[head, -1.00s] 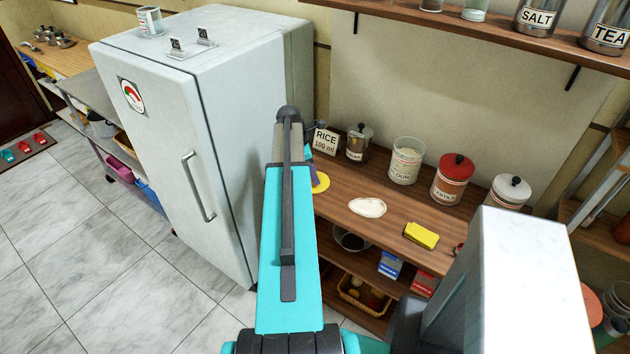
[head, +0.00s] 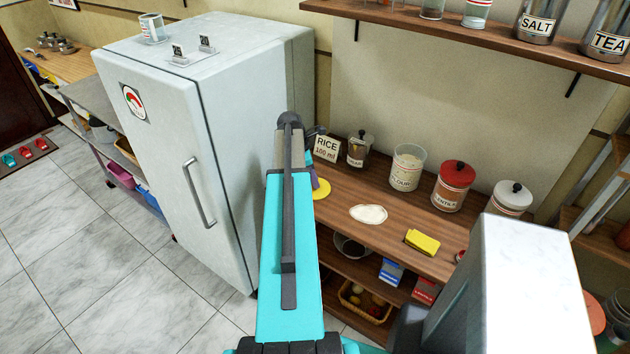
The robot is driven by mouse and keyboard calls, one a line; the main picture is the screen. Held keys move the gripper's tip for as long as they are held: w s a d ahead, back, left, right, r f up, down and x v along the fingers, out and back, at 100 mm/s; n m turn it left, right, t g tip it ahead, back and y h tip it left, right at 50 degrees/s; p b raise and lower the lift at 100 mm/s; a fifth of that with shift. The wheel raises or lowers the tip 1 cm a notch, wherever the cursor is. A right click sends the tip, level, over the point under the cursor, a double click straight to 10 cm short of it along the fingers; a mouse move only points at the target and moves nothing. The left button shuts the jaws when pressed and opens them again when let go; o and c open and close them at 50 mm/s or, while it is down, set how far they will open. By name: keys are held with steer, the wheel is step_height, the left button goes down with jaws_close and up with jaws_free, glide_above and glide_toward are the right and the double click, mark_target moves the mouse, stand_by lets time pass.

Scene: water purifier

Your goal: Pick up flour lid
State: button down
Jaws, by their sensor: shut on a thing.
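The flour jar (head: 407,168) stands without a lid on the wooden counter, with white stuff inside. A flat yellow disc (head: 322,190), which looks like the flour lid, shows just right of my teal arm. My gripper (head: 316,180) is mostly hidden behind the arm; only a small purple part shows, touching the disc's upper edge. The gripper looks shut on the disc. The disc's left part is hidden, and I cannot tell its height over the counter.
A white patch (head: 368,214) and a yellow sponge-like block (head: 422,242) lie on the counter (head: 345,193). The rice box (head: 326,148), a small metal-topped jar (head: 359,149), a red-lidded jar (head: 454,186) and a white-lidded jar (head: 510,199) line the back. The fridge (head: 160,140) stands left.

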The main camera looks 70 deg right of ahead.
steer(key=shift+r+b, duration=0.7)
steer(key=shift+r, duration=0.65)
steer(key=shift+a+r, duration=0.15)
steer(key=shift+r, duration=0.15)
steer(key=w+a+b, duration=0.1)
steer(key=a+b, duration=0.1)
steer(key=a, duration=0.5)
steer(key=w+a+r+b, duration=0.1)
steer(key=a+b, duration=0.1)
steer(key=a, duration=0.6)
steer(key=shift+w+a+r, duration=0.25)
steer(key=shift+w, duration=0.1)
